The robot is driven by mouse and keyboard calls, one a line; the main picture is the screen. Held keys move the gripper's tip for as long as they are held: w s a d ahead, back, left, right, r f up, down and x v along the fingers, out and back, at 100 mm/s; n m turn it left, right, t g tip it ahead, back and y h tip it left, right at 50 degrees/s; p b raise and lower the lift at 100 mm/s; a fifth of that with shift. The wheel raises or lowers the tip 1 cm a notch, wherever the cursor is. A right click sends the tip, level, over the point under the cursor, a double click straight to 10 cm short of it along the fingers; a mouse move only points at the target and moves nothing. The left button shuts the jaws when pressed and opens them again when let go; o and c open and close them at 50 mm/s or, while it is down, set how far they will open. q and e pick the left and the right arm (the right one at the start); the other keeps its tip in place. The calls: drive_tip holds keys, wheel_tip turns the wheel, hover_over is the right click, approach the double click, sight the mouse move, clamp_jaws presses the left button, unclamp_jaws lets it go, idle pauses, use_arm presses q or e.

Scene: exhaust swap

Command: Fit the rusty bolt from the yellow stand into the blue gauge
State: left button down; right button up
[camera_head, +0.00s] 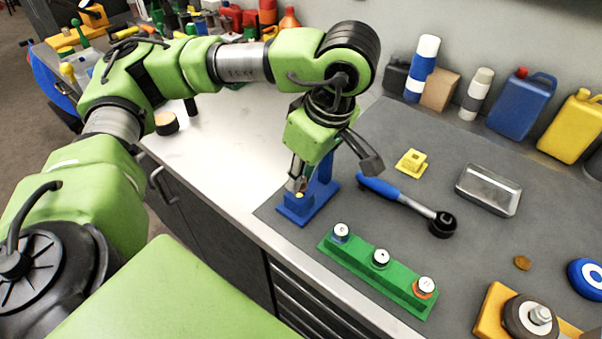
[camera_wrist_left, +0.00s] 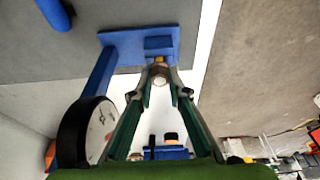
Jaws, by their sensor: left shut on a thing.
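The blue gauge (camera_head: 294,210) stands on the dark mat near the bench's front edge; its base (camera_wrist_left: 125,45) and blue post also show in the left wrist view, with a round white dial (camera_wrist_left: 98,130) on the post. My left gripper (camera_head: 299,184) points down over the gauge's base, beside its post. In the left wrist view its fingertips (camera_wrist_left: 161,77) are shut on a small brownish bolt (camera_wrist_left: 160,69), right at the gauge's small block. I cannot tell how far the bolt sits in it. The yellow stand (camera_head: 411,162) looks empty. My right gripper is out of view.
A blue-handled ratchet (camera_head: 405,202) lies right of the gauge. A green rack (camera_head: 360,262) with several round pieces lies in front. A metal tray (camera_head: 488,189), a brown disc (camera_head: 522,262) and an orange fixture (camera_head: 493,304) are further right. Bottles line the wall.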

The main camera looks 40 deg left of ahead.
use_arm(q)
drive_tip(key=shift+f+b, duration=0.95)
drive_tip(key=shift+f, duration=0.1)
drive_tip(key=c, duration=1.9)
unclamp_jaws()
drive_tip(key=v, duration=1.2)
drive_tip(key=shift+r, duration=0.15)
